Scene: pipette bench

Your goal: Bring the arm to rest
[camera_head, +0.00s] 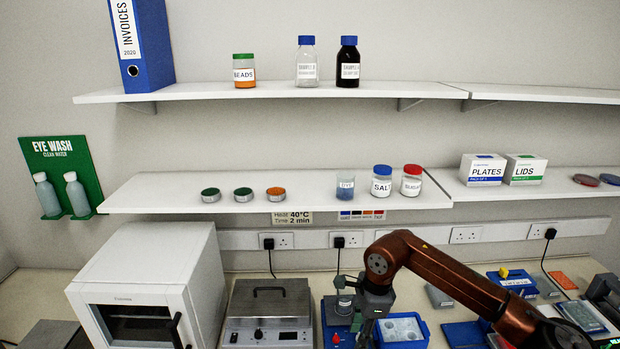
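My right arm (455,275), reddish-brown, reaches in from the lower right and bends down at its elbow over the bench. Its grey wrist and gripper (366,328) point down between a blue-based device (336,318) on the left and a blue tray with a white insert (402,328) on the right. The fingertips are small and partly lost against these things, so I cannot tell whether they are open or hold anything. My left gripper is not in view.
A white oven-like box (150,280) and a grey heater unit (268,312) stand on the left of the bench. Blue racks (512,282) and instruments (582,316) crowd the right. Two wall shelves (300,91) carry jars, bottles and boxes above the arm.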

